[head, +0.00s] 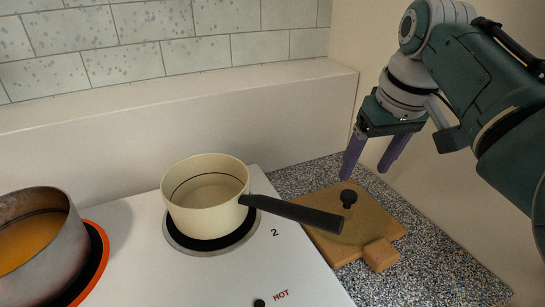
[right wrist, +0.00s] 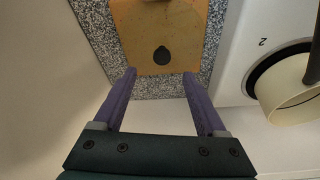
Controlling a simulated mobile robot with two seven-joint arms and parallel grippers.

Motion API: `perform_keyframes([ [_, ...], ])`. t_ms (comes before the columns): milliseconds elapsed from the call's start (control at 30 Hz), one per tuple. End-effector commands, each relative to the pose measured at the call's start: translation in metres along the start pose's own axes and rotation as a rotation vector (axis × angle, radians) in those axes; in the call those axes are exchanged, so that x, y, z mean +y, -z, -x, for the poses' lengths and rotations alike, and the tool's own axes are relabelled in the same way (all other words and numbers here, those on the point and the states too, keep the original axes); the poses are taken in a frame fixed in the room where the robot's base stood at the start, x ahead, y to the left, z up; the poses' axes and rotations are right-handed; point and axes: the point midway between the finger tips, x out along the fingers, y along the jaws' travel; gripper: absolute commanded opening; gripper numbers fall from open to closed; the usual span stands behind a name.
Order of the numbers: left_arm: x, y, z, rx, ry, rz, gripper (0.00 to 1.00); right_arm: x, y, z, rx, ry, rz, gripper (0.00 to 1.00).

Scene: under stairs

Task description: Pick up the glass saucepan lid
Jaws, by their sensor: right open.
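The glass saucepan lid shows mainly as its dark knob (head: 348,197); its clear glass is hard to make out against the wooden board (head: 385,232) under it. In the right wrist view the knob (right wrist: 161,55) stands just beyond the fingertips, roughly centred between them. My right gripper (head: 365,172) is open and empty, pointing down above the back part of the board. Its two purple fingers also show in the right wrist view (right wrist: 160,73), apart from the knob. My left gripper is not in view.
A cream saucepan (head: 205,215) sits on a hob ring, its dark handle (head: 295,213) reaching over the board's left side. A metal pot with orange contents (head: 35,240) stands on a red-rimmed ring at left. Walls (head: 450,215) close off the back and right of the speckled counter (head: 440,265).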

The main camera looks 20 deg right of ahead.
Motion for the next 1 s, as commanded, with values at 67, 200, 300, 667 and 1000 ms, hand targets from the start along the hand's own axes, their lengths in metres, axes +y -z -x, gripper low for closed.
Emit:
perform_keyframes([
  [67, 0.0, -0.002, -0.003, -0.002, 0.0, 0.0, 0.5, 0.0, 0.0, -0.013, -0.002, 0.0, -0.001, 0.74],
  [200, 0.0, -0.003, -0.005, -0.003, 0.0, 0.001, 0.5, 0.0, 0.0, -0.024, 0.001, -0.001, 0.0, 0.74],
  [300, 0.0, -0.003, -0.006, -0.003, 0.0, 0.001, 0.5, 0.0, 0.001, -0.03, 0.0, -0.001, 0.0, 0.74],
  [667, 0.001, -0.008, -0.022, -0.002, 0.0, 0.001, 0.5, -0.003, 0.002, -0.075, 0.0, -0.002, -0.002, 0.74],
  [1000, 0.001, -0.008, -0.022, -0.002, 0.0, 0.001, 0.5, -0.003, 0.003, -0.077, 0.002, -0.002, -0.002, 0.71],
])
